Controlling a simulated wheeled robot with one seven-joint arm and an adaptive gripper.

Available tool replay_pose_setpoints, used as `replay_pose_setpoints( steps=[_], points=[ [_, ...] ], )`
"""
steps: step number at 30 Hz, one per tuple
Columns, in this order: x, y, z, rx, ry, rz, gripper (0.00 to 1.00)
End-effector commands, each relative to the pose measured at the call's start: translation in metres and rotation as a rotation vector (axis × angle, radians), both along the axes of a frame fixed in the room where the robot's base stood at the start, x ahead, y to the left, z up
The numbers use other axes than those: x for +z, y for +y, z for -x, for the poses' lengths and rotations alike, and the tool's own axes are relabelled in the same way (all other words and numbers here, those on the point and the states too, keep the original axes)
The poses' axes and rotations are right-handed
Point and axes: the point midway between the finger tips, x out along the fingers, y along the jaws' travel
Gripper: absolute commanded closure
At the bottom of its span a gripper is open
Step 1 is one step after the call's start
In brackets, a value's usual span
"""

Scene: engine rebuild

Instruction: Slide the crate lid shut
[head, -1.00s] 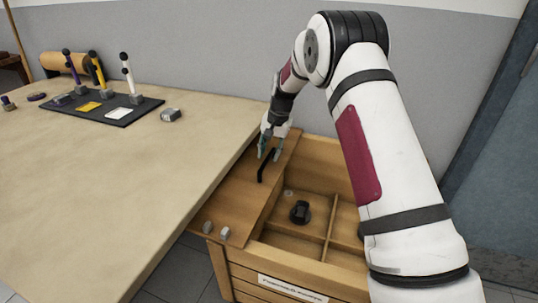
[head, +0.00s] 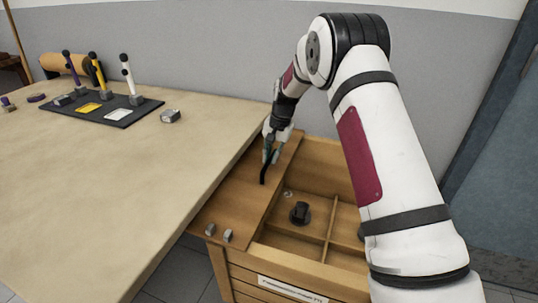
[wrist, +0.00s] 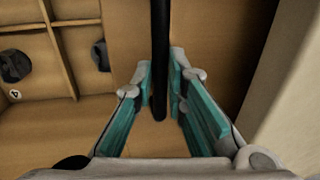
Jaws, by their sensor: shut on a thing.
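The wooden crate (head: 236,274) stands beside the table, its right part open to divided compartments. The wooden lid (head: 232,203) covers the crate's left part, and its left side lies beside the table edge. A black bar handle (head: 263,175) rises from the lid; it also runs down the middle of the wrist view (wrist: 160,60). My gripper (head: 270,155) is at the handle's far end, with its teal fingers (wrist: 161,92) on both sides of the bar, shut on it. The gripper hides the far end of the handle in the head view.
A black knobbed part (head: 300,212) sits in one compartment. Two small grey blocks (head: 219,233) rest on the lid's near end. The table (head: 120,190) holds a black mat (head: 107,112) with coloured pegs, and a loose grey block (head: 170,116). A grey wall stands behind.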

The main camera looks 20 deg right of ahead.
Motion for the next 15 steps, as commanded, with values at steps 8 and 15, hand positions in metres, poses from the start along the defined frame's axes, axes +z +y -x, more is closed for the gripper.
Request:
replay_pose_setpoints(
  steps=[8, 15],
  points=[
    [0.002, -0.055, 0.04, -0.008, 0.006, 0.002, 1.0],
    [0.002, -0.124, 0.091, -0.009, 0.006, 0.001, 1.0]
  ],
)
